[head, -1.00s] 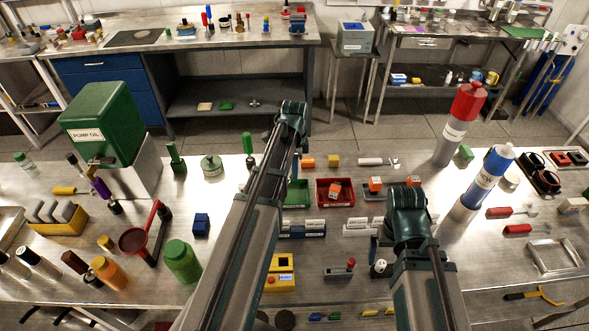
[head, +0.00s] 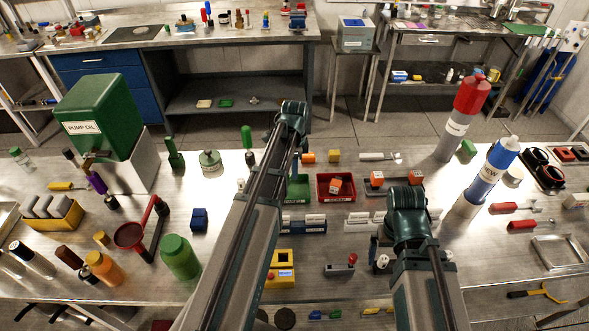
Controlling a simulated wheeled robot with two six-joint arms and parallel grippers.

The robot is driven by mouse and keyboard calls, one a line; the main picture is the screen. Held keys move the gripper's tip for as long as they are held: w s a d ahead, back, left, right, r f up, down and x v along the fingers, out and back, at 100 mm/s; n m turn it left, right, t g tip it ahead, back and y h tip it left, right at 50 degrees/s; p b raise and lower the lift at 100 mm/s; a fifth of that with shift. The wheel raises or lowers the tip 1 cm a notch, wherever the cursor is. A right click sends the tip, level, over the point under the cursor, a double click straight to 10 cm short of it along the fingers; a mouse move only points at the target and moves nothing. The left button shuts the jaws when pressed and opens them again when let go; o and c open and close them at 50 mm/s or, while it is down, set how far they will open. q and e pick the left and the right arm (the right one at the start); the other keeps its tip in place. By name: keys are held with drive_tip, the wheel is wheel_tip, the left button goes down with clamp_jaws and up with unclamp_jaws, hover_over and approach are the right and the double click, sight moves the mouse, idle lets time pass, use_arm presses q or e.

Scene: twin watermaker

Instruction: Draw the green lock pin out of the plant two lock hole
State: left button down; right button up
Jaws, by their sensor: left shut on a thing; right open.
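I cannot make out the green lock pin or the plant two lock hole for certain. My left arm crosses the bench, and its raised elbow covers part of the view. Its gripper is hidden behind the arm, near a green tray (head: 298,191). My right arm bends down at a dark green joint beside labelled white-and-grey blocks (head: 364,220). Its gripper is hidden behind that joint. A green upright handle (head: 247,137) stands left of my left arm, but I cannot tell whether it is the pin.
A red tray (head: 323,197) holds an orange block. A green PUMP OIL tank (head: 100,117) stands at left. Red-topped (head: 461,117) and blue-and-white (head: 489,174) cylinders stand at right. A yellow box (head: 281,279) lies between my arms. Bare bench shows around (head: 330,245).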

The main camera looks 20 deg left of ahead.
use_arm(q)
drive_tip(key=shift+f, duration=0.3)
drive_tip(key=c, duration=0.7)
unclamp_jaws()
drive_tip(key=shift+o, duration=0.2)
drive_tip(key=shift+r, duration=0.1)
wheel_tip(320, 180, up, 14)
drive_tip(key=p, duration=1.3)
drive_tip(key=shift+p, duration=0.3)
drive_tip(key=shift+f, duration=0.25)
